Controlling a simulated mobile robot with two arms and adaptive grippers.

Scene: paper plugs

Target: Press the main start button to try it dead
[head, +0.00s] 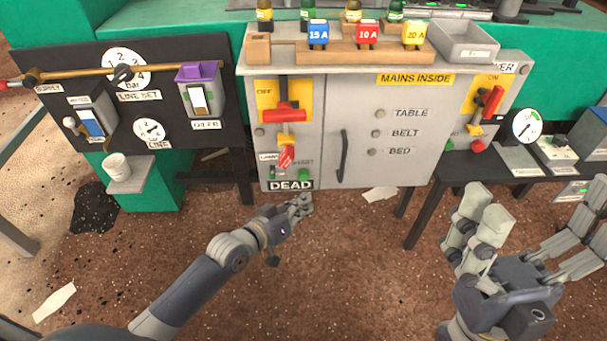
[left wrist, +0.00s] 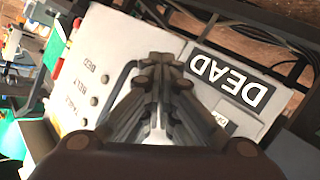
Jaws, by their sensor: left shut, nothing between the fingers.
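The grey cabinet (head: 390,110) stands ahead, with a DEAD plate (head: 291,185) at its lower left. Just above the plate is a small green button (head: 303,174); the lettering near it is too small to read surely. A red tag (head: 286,157) hangs below the red switch handle (head: 286,114). My left gripper (head: 303,200) is shut and empty, just below the DEAD plate in the head view. In the left wrist view its closed fingertips (left wrist: 160,62) are beside the DEAD plate (left wrist: 229,78); contact cannot be told. My right gripper (head: 530,225) is open and empty at the right.
A black gauge board (head: 60,150) stands left of the cabinet. A wooden rack with coloured plugs (head: 366,37) and a grey tray (head: 463,42) sit on top. A dark bench (head: 450,180) with a dial (head: 526,126) stands right. The floor in front is mostly clear.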

